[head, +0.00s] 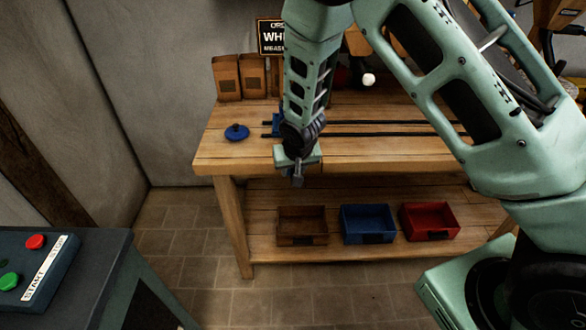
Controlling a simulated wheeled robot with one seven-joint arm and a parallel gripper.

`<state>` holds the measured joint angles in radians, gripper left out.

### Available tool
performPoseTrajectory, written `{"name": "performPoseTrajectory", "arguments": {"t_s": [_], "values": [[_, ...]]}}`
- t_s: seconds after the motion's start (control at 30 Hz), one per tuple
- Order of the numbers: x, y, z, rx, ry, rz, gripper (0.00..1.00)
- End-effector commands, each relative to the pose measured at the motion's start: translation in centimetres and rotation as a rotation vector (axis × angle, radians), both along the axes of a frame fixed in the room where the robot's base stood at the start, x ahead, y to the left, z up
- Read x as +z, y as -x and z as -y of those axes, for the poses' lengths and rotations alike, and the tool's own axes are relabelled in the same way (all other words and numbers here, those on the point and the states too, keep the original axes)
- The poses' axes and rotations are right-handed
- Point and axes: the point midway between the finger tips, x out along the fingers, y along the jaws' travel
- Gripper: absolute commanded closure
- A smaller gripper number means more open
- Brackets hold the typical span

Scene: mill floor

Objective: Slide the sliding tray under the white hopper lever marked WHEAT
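The two dark rails (385,128) run left to right along the wooden bench top. A blue piece (278,122) shows at the left end of the rails, mostly hidden behind my arm; it may be the sliding tray. A white knob (368,79) hangs above the bench to the right of my forearm, apparently a hopper lever end; no label shows on it. My gripper (297,181) points down near the bench's front edge, in front of the blue piece in the picture. Its fingers are seen nearly edge-on, so their opening is unclear. Nothing visible is held.
A blue disc (236,132) lies on the bench (225,155) left of the rails. Two brown containers (226,78) stand behind it, beside a partly hidden order sign (269,37). Brown, blue and red bins sit on the lower shelf (265,195). A button box (35,270) is at left.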

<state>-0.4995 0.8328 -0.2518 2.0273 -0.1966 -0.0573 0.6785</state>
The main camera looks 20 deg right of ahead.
Motion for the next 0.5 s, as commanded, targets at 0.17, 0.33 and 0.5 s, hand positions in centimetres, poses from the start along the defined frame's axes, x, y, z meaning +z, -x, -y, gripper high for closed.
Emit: {"name": "performPoseTrajectory", "arguments": {"t_s": [0.17, 0.33, 0.5], "values": [[-1.06, -0.45, 0.04, -0.001, -0.001, 0.001, 0.65], [-1.27, -0.50, 0.04, 0.000, -0.001, 0.000, 0.65], [-1.24, -0.50, 0.03, 0.000, -0.001, 0.000, 0.73]]}}
